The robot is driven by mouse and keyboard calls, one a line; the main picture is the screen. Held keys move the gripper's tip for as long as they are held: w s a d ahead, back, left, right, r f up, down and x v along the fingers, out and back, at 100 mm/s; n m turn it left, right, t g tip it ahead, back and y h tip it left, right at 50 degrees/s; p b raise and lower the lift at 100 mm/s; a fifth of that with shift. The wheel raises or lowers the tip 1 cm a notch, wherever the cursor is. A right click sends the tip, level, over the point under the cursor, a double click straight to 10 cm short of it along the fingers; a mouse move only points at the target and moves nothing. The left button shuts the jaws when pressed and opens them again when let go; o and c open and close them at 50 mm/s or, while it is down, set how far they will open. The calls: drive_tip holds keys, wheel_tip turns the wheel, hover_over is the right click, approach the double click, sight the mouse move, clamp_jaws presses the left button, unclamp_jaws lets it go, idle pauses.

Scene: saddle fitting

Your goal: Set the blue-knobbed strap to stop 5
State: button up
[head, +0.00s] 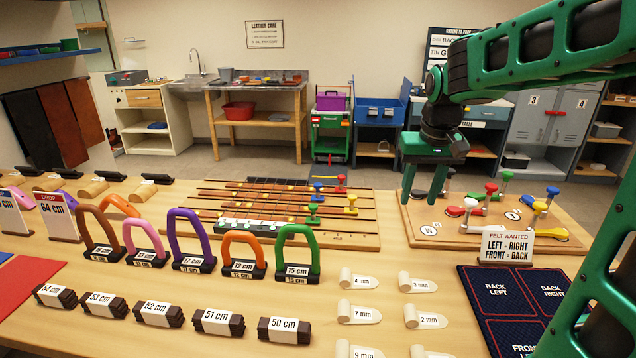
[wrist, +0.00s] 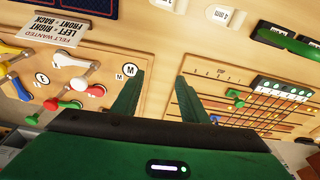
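The strap board (head: 345,241) lies in the middle of the table, with several dark straps running across it. In the wrist view the board is at the right, and a small blue knob (wrist: 215,118) shows near the green knob (wrist: 232,93).
A second board (head: 420,222) with red, white, green, yellow and blue knobbed pieces lies at the right, under my gripper. A felt sign (head: 506,246) stands at its front edge. Upright coloured arches (head: 190,240) and labelled brown blocks (head: 220,322) fill the front left.

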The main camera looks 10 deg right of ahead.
drive_tip(key=w+a+r+n+t, duration=0.1)
drive_tip(key=w+a, duration=0.3)
drive_tip(key=w, duration=0.3)
drive_tip(key=w+a+n, duration=0.1)
drive_tip(key=w+a, duration=0.3)
drive_tip(key=w, duration=0.4)
drive_tip(key=n+t, duration=0.1)
drive_tip(key=n, duration=0.1)
approach(318, 184)
drive_tip(key=shift+y, duration=0.4)
drive_tip(key=x, duration=0.8)
drive_tip(key=shift+d, duration=0.35)
clamp_jaws()
